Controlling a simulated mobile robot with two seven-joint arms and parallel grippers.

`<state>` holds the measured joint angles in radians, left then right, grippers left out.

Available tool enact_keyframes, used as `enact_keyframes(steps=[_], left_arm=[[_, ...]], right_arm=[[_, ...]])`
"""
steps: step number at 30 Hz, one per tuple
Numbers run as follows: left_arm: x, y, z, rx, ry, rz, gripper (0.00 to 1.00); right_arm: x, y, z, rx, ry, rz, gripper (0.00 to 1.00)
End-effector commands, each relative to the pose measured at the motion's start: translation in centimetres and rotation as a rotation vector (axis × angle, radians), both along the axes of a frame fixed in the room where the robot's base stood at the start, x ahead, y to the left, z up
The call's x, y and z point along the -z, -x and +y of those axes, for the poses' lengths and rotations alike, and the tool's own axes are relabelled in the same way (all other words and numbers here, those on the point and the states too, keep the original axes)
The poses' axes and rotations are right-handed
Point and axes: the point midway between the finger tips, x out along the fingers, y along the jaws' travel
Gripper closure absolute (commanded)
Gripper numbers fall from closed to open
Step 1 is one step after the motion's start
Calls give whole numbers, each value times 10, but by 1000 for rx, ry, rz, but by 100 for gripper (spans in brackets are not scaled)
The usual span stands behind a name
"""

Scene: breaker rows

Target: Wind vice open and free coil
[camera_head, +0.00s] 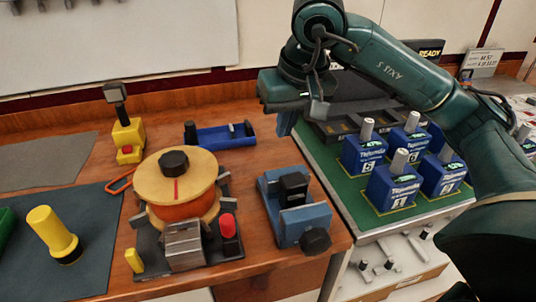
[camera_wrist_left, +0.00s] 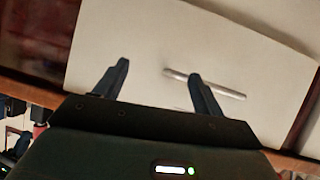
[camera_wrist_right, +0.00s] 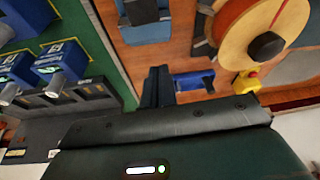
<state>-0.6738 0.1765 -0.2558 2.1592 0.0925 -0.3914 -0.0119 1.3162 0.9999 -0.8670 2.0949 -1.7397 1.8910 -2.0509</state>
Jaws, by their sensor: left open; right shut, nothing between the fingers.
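The blue vice (camera_head: 305,222) stands near the bench's right edge, with a black knob (camera_head: 315,241) on its front. A dark block (camera_head: 293,187), possibly the coil, sits between its jaws; whether it is clamped I cannot tell. The vice (camera_wrist_right: 148,34) is partly cut off at the top of the right wrist view. My right gripper (camera_head: 286,122) is shut and empty, held above and behind the vice, apart from it. Its fingers (camera_wrist_right: 158,85) touch in the right wrist view. My left gripper (camera_wrist_left: 160,70) is open and empty, facing a pale board; the head view does not show it.
A wooden spool winder (camera_head: 178,178) with orange winding stands left of the vice. A blue tray (camera_head: 222,138) lies behind. Several blue numbered units (camera_head: 393,187) stand on the green mat (camera_head: 345,195) at right.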

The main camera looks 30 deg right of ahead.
Motion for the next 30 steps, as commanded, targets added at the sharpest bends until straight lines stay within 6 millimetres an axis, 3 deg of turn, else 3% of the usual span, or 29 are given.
enact_keyframes(steps=[5,19,24,30], left_arm=[[0,2,-3,3,6,2,30],[2,4,-4,4,5,13,30],[-2,4,-2,4,-9,16,30],[-2,4,-1,5,-19,16,30]], right_arm=[[4,-3,-9,-4,49,-10,100],[92,-33,-12,-3,43,-6,100],[88,-7,-9,-6,45,-10,100],[89,6,-7,-5,43,-10,100]])
